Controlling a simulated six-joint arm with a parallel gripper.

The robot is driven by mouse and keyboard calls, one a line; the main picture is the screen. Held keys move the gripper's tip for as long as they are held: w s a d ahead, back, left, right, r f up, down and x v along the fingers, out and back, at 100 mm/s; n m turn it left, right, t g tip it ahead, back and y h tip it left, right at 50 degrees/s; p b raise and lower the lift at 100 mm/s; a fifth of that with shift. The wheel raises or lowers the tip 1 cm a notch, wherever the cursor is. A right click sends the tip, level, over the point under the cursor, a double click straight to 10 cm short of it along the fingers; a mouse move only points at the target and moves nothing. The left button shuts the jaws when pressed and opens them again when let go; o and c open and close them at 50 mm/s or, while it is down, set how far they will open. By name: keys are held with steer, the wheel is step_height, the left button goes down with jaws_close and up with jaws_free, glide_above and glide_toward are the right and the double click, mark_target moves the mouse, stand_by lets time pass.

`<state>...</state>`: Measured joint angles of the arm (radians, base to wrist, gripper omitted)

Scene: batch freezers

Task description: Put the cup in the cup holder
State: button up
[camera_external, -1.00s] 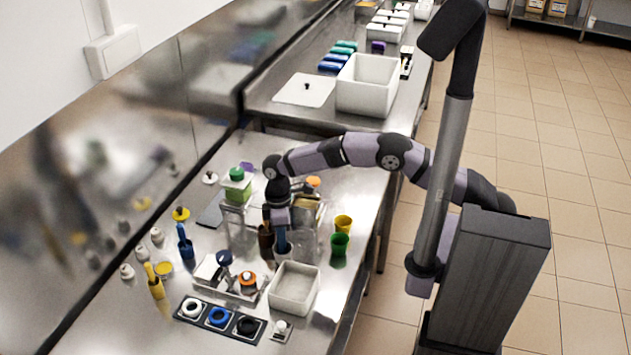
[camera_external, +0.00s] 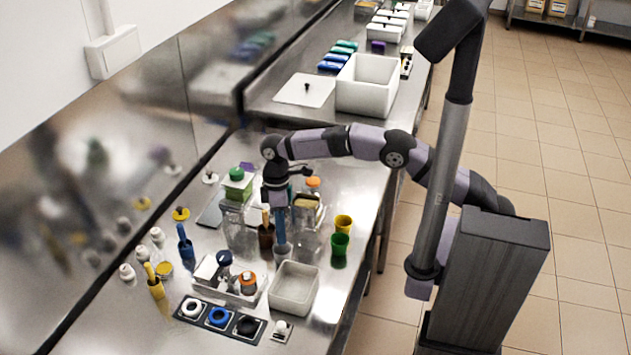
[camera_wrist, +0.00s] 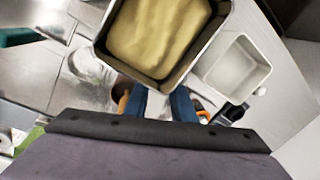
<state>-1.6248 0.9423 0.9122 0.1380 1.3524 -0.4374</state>
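My gripper (camera_external: 281,240) points down over the middle of the near table, its blue fingers just above or at the rim of a small pale grey cup (camera_external: 283,252); whether they touch it is unclear. In the wrist view, the two blue fingers (camera_wrist: 163,105) stand apart with a narrow gap, and I see nothing clearly held between them. I cannot tell for sure which object is the cup holder.
A metal pan (camera_wrist: 160,75) with yellowish contents is close in the wrist view. An empty white bin (camera_external: 296,288) lies in front of the gripper. Clear containers (camera_external: 240,232) crowd the left side.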

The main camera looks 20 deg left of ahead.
step_height(320, 180, up, 6)
steer(key=shift+w+a+r, duration=0.25)
steer(key=shift+w, duration=0.2)
steer(key=shift+o, duration=0.6)
